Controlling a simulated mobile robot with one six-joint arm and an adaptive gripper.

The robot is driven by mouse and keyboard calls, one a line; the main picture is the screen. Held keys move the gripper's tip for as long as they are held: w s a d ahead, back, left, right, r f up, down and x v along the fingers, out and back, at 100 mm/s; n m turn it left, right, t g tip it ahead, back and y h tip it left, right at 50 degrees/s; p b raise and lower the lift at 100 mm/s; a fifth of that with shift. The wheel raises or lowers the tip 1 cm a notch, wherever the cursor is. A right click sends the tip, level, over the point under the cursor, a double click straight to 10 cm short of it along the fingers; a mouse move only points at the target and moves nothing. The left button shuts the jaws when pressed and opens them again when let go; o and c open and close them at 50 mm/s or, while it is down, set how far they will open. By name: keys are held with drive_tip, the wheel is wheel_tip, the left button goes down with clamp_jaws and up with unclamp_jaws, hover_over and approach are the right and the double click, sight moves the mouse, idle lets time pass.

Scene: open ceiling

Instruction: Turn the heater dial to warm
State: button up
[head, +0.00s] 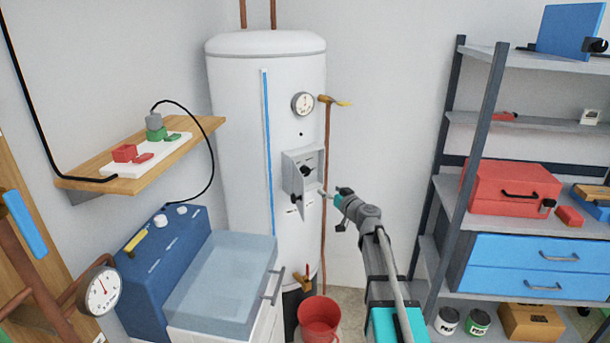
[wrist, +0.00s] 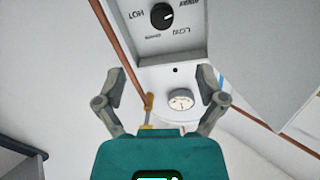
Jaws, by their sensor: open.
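The black round heater dial (head: 306,170) sits on the grey control panel (head: 289,172) of the tall white heater tank (head: 245,110). In the wrist view the dial (wrist: 162,15) is at the top, on the panel with labels seen upside down; "HOT" is left of it and a word like "LOW" is below right. Its white mark points roughly right; its exact setting is too small to read. My gripper (head: 325,194) is in front of the panel's lower right, apart from the dial. In the wrist view my gripper (wrist: 158,72) has fingers spread wide with nothing between them.
A round gauge (head: 303,103) and a copper pipe with a yellow-handled valve (head: 338,101) are above and right of the panel. A red bucket (head: 318,318) stands below. Shelves (head: 470,190) stand right of my arm.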

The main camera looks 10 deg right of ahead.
sight(306, 173)
drive_tip(key=shift+a, duration=0.1)
drive_tip(key=x, duration=1.3)
drive_tip(key=shift+w+a+r, duration=0.1)
drive_tip(key=shift+w+a, duration=0.15)
drive_tip(key=shift+w, duration=0.1)
drive_tip(key=c, duration=1.2)
drive_tip(key=shift+o, duration=0.2)
drive_tip(key=shift+m, duration=0.3)
drive_tip(key=shift+m+p, duration=0.3)
drive_tip(key=shift+m, duration=1.7)
